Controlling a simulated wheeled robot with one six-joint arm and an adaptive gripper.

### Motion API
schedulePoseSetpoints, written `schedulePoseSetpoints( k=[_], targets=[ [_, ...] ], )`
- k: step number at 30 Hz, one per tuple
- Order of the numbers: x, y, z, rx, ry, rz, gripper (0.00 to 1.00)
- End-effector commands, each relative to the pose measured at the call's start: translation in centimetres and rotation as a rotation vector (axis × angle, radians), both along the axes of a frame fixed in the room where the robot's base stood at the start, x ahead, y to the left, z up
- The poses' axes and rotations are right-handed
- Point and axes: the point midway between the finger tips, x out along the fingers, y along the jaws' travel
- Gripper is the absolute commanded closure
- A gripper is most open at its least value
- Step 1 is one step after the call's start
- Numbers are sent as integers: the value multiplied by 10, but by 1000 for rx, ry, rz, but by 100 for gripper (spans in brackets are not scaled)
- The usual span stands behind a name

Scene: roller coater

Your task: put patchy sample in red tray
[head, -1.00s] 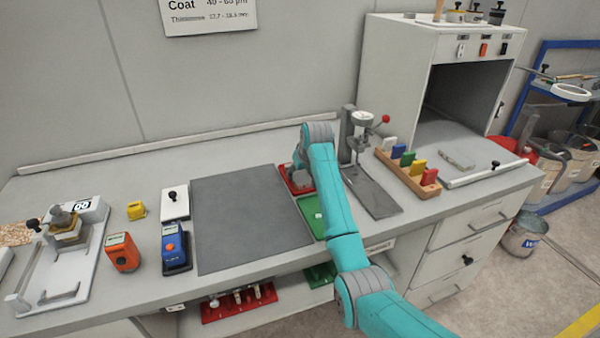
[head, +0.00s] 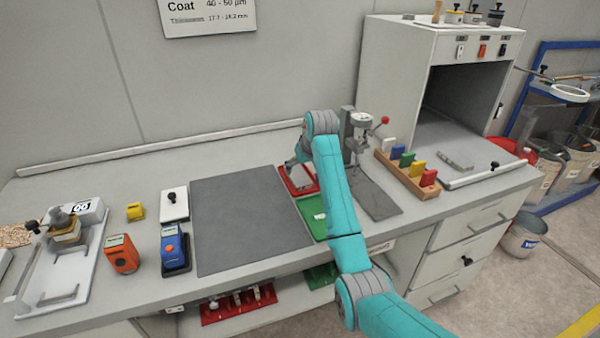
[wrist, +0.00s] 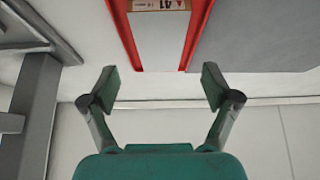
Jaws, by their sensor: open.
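The red tray (head: 286,184) lies on the bench between the dark grey mat and the press-like stand. A pale flat panel (wrist: 160,45) with a printed label lies between the tray's red sides in the wrist view. I cannot tell from its face whether it is patchy. My gripper (wrist: 159,87) is open, with nothing between its fingers. In the head view my gripper (head: 299,154) is at the tray's far edge, apart from the panel and partly hidden by my arm.
A green tray (head: 309,208) lies in front of the red one. The grey stand with a red-knobbed lever (head: 362,135) and a wooden rack of coloured blocks (head: 405,178) are close on the right. The dark mat (head: 245,220) is bare.

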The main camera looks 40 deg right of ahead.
Motion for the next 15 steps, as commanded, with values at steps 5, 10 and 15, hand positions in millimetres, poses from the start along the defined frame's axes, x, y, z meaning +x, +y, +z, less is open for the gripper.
schedulePoseSetpoints(
  k=[5, 10, 15],
  targets=[
    [-17, 4, 31, -2, -3, -1, 13],
    [-28, 7, 51, 0, -2, 0, 13],
    [-33, 8, 60, 0, 0, 0, 13]
  ],
)
